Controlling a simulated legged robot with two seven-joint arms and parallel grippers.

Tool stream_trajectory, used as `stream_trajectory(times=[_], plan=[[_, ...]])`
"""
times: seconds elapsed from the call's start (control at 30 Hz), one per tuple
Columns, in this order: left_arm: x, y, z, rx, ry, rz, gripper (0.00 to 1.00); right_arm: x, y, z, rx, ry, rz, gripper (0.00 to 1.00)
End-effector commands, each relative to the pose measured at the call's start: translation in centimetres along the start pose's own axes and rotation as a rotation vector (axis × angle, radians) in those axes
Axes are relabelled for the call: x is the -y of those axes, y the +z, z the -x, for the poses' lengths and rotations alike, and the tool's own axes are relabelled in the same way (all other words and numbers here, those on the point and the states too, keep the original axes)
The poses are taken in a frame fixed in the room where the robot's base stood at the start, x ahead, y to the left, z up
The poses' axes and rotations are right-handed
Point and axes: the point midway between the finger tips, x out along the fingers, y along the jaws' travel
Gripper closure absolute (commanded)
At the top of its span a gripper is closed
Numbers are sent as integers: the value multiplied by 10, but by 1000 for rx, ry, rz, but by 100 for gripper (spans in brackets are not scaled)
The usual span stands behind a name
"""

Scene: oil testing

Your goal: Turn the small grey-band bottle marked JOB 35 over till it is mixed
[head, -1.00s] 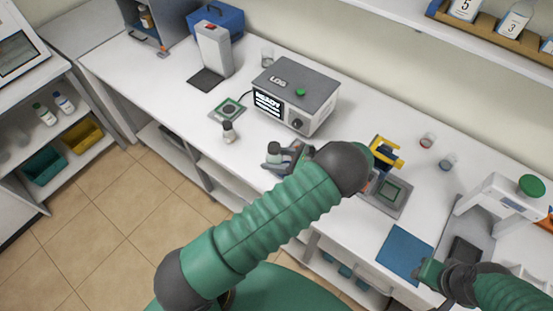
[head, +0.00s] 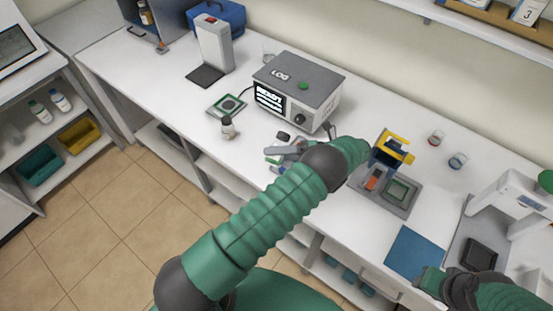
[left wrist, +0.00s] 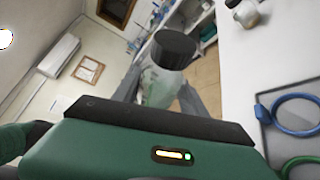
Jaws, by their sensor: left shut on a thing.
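My left gripper (head: 280,153) is shut on a small bottle and holds it above the counter's front edge. In the left wrist view the bottle (left wrist: 160,86) sits between the fingers, with a dark cap (left wrist: 174,47) and a pale, greenish-looking body. In the head view it is mostly hidden by the gripper and looks tilted. I cannot read its label or see its band clearly. My right gripper (head: 432,281) is low at the right, near the blue mat; its jaws are unclear.
Another small bottle (head: 228,127) stands on the counter near a square green-edged plate (head: 227,104). A grey box with a lit screen (head: 297,90) stands behind my left gripper. A yellow-handled device (head: 390,150) stands right of it. A blue mat (head: 414,252) lies at the front right.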

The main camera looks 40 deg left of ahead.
Motion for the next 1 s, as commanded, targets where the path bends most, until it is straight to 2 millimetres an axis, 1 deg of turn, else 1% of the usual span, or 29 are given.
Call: stream_trajectory(times=[0.23,0.3,0.37,0.47,0.53,0.63,0.7,0.9,0.97,1.0], plan=[[-3,0,0,0,8,-22,90,0,0,0,-1,0,0,64],[0,-1,0,1,22,-54,90,0,1,-5,-1,0,0,64],[5,-2,-1,0,56,-132,90,0,3,-15,-1,0,0,64],[7,-3,-1,1,138,-327,90,0,7,-30,-1,0,0,64],[3,-1,0,3,189,-445,90,0,8,-32,0,0,0,64],[0,0,0,3,232,-549,90,0,8,-34,-1,0,0,64],[-2,1,0,1,240,-575,90,0,8,-34,-1,0,0,64],[-3,0,0,0,235,-570,90,0,7,-33,-1,0,0,64],[-3,0,0,0,216,-525,90,0,8,-34,-1,0,0,64],[-3,1,1,0,189,-463,90,0,8,-35,-1,0,0,64]])
